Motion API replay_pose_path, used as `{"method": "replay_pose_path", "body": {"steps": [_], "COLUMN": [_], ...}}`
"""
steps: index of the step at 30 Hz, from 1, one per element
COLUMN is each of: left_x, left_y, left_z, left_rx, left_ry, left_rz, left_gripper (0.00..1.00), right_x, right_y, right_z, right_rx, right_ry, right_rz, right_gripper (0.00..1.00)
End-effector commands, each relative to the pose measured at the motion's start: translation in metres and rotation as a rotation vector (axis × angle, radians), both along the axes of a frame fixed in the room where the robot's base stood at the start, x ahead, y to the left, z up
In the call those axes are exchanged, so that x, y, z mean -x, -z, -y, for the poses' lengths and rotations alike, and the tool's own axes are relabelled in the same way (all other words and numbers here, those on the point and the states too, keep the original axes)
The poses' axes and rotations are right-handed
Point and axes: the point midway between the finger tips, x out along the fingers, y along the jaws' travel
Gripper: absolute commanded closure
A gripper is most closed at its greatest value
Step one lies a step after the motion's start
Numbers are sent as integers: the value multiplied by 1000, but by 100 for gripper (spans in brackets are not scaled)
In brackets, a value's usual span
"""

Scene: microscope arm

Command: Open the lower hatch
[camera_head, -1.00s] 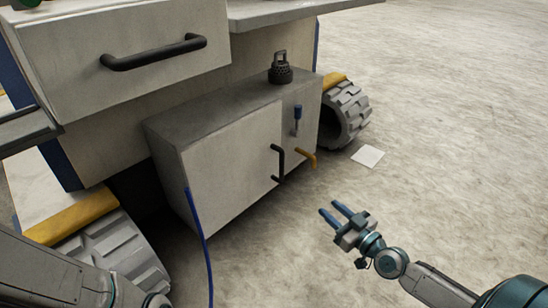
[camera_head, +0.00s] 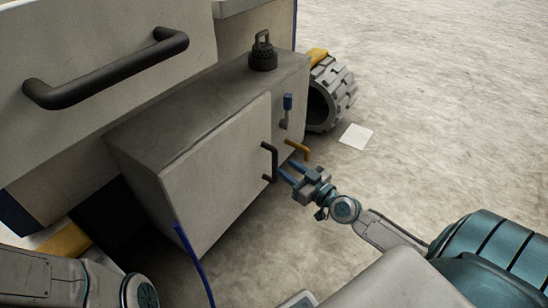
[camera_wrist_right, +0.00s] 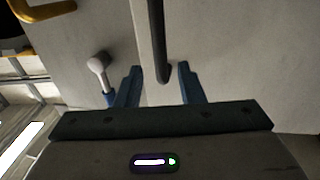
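The lower hatch (camera_head: 215,175) is a pale, flat door on the front of the low grey box. It looks closed. Its black bar handle (camera_head: 272,162) stands near the door's right edge. In the right wrist view, the handle (camera_wrist_right: 157,40) runs down from the top, with its lower end between my finger tips. My right gripper (camera_head: 288,173) is open and points at the handle's lower part; its two blue fingers (camera_wrist_right: 158,82) are apart, one either side of the handle in that view. I cannot tell if they touch it. My left arm shows at lower left, but its gripper is out of view.
A yellow handle (camera_head: 298,149) and a blue-topped lever (camera_head: 286,110) sit right of the door. A black knobbed object (camera_head: 263,55) stands on the box. Above left is a drawer with a black handle (camera_head: 105,72). Open floor lies right.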

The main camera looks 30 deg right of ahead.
Motion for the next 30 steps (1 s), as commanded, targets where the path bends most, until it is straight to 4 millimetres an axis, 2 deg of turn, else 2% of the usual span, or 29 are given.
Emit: {"method": "replay_pose_path", "body": {"steps": [6, 12, 24, 29, 30], "left_x": [0, 0, 0, 0, 0], "left_y": [-9, -11, -11, -11, -11], "left_z": [0, 0, 0, 0, 0], "left_rx": [1, 1, 1, 1, 1], "left_ry": [-1, -1, -1, -1, -1], "left_rz": [1, 2, 2, 2, 2], "left_gripper": [64, 64, 64, 64, 64], "right_x": [-36, -56, -62, -61, -61], "right_y": [-3, -1, 0, 0, 0], "right_z": [-8, -11, -13, -13, -13], "right_rx": [-5, -2, 0, 0, 0], "right_ry": [0, 0, -1, -1, -1], "right_rz": [2, 1, 0, 0, 0], "right_gripper": [65, 65, 65, 96, 100]}}
